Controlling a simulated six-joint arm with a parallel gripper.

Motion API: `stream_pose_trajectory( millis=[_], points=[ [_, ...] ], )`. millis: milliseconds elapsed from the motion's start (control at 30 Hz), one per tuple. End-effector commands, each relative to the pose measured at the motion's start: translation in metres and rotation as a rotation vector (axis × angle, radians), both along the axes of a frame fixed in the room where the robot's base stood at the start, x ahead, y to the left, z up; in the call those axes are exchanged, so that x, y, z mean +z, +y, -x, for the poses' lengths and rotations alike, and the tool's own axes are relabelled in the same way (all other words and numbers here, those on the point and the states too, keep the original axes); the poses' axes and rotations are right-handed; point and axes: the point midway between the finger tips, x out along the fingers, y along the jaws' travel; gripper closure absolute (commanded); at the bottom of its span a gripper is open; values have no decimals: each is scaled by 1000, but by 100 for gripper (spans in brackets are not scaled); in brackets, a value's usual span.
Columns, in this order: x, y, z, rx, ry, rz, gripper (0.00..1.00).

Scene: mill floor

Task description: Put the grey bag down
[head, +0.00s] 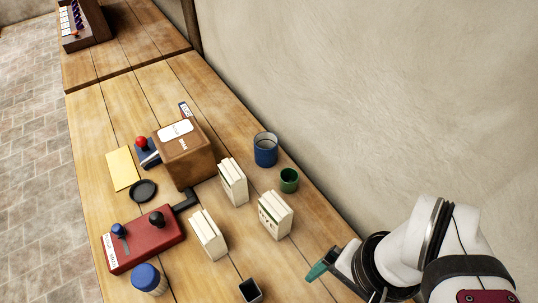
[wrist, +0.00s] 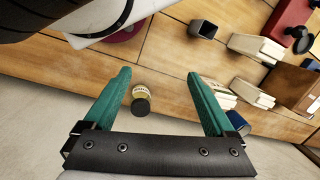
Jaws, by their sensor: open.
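My gripper (head: 317,271) is at the right front of the bench in the head view, with one green finger showing. In the wrist view my gripper (wrist: 158,75) has its two green fingers spread wide, with nothing held between them. Three pale, block-like bags stand upright on the bench: a front one (head: 208,234), a back one (head: 233,181) and a right one (head: 275,214). All look off-white, and I cannot tell which, if any, is the grey bag. They stand apart from my gripper, to its left in the head view.
A small jar with a dark lid (wrist: 140,98) is below my fingers. A dark square cup (head: 250,290), red lever box (head: 145,239), blue-lidded jar (head: 147,280), brown box (head: 185,160), blue mug (head: 265,149) and green cup (head: 289,180) stand around. The wall borders the bench's right side.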

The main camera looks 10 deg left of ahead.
Motion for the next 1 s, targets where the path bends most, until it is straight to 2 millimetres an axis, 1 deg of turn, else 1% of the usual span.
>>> stream_pose_trajectory(
  millis=[67,133,167,267,367,400,533,600,700,833,1000],
  points=[
    [-1,1,-1,1,12,-5,10],
    [-4,6,-5,2,69,-31,10],
    [-6,10,-8,3,110,-48,10],
    [-22,28,-23,-3,297,-144,10],
    [-49,48,-40,-32,500,-260,10],
    [-64,56,-46,-48,576,-307,10],
    [-112,79,-56,-116,785,-444,10],
    [-133,87,-56,-151,861,-496,10],
    [-153,94,-55,-184,921,-540,10],
    [-163,103,-48,-195,944,-556,10],
    [-178,121,-29,-193,946,-552,10]
  ],
)
